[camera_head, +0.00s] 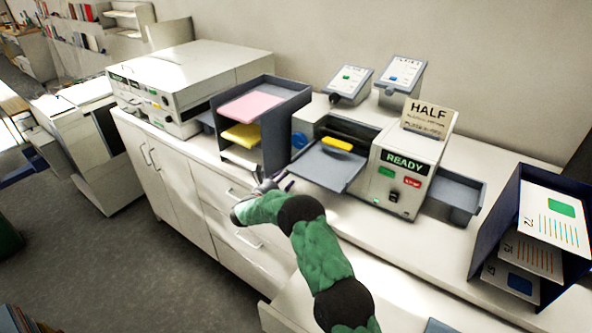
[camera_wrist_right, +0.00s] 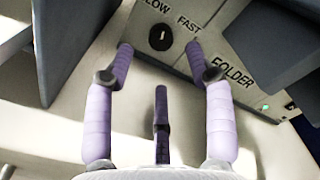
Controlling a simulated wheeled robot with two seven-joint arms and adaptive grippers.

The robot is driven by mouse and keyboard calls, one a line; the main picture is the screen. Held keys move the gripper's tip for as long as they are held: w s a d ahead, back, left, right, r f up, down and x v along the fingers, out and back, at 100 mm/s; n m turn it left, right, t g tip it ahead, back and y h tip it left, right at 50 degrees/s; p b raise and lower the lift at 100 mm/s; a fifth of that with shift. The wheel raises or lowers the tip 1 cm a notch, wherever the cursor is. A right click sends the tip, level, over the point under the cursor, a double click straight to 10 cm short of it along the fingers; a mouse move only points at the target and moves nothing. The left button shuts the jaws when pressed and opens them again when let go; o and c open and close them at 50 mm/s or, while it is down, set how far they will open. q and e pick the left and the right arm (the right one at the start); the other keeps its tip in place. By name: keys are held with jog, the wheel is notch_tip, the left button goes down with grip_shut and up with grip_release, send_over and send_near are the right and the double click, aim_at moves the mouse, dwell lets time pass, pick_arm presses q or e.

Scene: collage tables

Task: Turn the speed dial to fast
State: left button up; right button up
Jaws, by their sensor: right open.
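The speed dial (camera_wrist_right: 160,37) is a small round black knob with a light mark on it, on the beige front panel of the folder. "SLOW" is printed to its upper left and "FAST" to its upper right. The right gripper (camera_wrist_right: 160,48) is open, with its purple fingertips on either side of the dial and nothing seen between them. I cannot tell how far they are from the panel. In the head view the right gripper (camera_head: 280,185) is low beside the folder (camera_head: 372,183), below its grey tray (camera_head: 323,167). I cannot make out the dial there. My left gripper is out of view.
The folder's front has a READY display (camera_head: 404,162), green and red buttons and a black switch. A grey shelf (camera_head: 272,138) with pink and yellow paper stands to the left. A dark rack (camera_head: 500,222) of printed sheets stands to the right.

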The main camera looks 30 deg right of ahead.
aim_at(296, 179)
jog(key=x, duration=0.6)
jog(key=shift+w+d, duration=0.1)
jog(key=shift+d, duration=0.2)
